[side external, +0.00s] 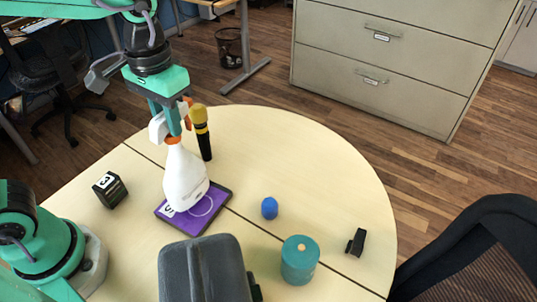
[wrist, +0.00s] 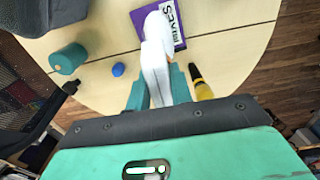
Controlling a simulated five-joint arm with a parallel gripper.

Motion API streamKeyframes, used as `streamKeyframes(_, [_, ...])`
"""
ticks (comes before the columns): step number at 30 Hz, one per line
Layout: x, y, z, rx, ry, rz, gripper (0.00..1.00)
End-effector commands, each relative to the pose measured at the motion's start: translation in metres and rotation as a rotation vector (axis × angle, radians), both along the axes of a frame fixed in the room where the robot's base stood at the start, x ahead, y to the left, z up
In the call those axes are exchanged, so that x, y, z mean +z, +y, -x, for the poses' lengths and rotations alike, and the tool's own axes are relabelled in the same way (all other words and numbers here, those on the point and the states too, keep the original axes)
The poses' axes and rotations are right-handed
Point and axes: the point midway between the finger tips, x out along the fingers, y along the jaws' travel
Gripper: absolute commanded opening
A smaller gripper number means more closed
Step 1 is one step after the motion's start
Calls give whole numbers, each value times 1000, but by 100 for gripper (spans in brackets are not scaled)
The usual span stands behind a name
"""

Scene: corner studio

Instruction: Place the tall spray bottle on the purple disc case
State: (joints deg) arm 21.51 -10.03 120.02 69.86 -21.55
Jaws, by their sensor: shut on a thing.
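The tall spray bottle (side external: 184,180) is white with an orange neck. In the side view it is roughly upright, slightly tilted, over the purple disc case (side external: 211,213). Its base overlaps the case in the picture; I cannot tell whether it touches. My gripper (side external: 172,125) is shut on the bottle near its head, from above. In the wrist view the bottle (wrist: 157,62) runs between the fingers (wrist: 160,92) and hides part of the purple case (wrist: 180,32).
A yellow and black microphone (side external: 202,132) stands close behind the bottle. A black cube (side external: 110,189) is to the left. A dark grey case (side external: 205,270) is in front. A blue ball (side external: 269,208), a teal canister (side external: 299,260) and a black clip (side external: 356,242) are to the right. The table's back right is clear.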

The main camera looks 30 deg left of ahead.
Motion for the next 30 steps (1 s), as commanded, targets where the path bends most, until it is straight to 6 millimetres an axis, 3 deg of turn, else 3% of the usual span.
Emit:
streamKeyframes(6, [-19, 0, 0, 0, -1, 0, 0])
streamKeyframes(21, [-25, 0, 0, 0, -1, 1, 0])
streamKeyframes(22, [-26, 0, 0, 0, 1, 0, 26])
streamKeyframes(24, [-25, 0, 0, 0, 1, 0, 39])
streamKeyframes(25, [-25, 0, 0, 0, 1, 0, 43])
streamKeyframes(30, [-25, 0, 0, 0, 1, 0, 43])
